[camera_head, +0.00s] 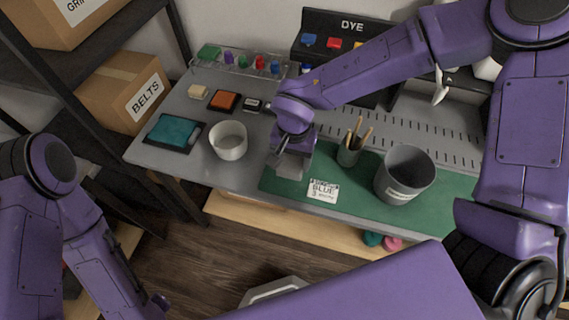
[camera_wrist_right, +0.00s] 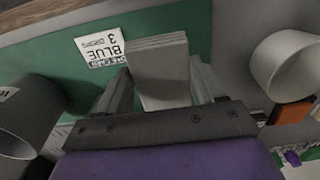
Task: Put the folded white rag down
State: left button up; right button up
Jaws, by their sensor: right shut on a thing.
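The folded white rag (camera_head: 289,167) is a small grey-white layered block over the left end of the green mat (camera_head: 351,189). My right gripper (camera_head: 291,152) is shut on it from above, with one finger on each side. In the right wrist view the rag (camera_wrist_right: 160,75) sits between the two fingers (camera_wrist_right: 162,92), its folded layers showing at the outer edge. I cannot tell whether it touches the mat. My left arm is at the lower left; its gripper does not show.
A white card reading BLUE 3 (camera_head: 323,191) lies on the mat, right of the rag. A grey bin (camera_head: 404,175) and a cup of brushes (camera_head: 349,152) stand further right. A white bowl (camera_head: 229,141), teal pad (camera_head: 173,133) and orange pad (camera_head: 224,100) are left.

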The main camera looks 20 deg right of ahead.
aim_at(285, 165)
jog(key=w+f, duration=0.1)
jog(key=w+a+f, duration=0.1)
jog(key=f, duration=0.1)
jog(key=shift+w+f, duration=0.25)
jog(key=shift+w, duration=0.1)
notch_tip(285, 165, down, 2)
jog(key=shift+f+p, duration=0.25)
jog(key=shift+p, duration=0.1)
jog(key=shift+f, duration=0.15)
jog(key=shift+d+f, duration=0.1)
jog(key=o, duration=0.9)
jog(key=shift+o, duration=0.2)
notch_tip(285, 165, up, 12)
jog(key=shift+r, duration=0.1)
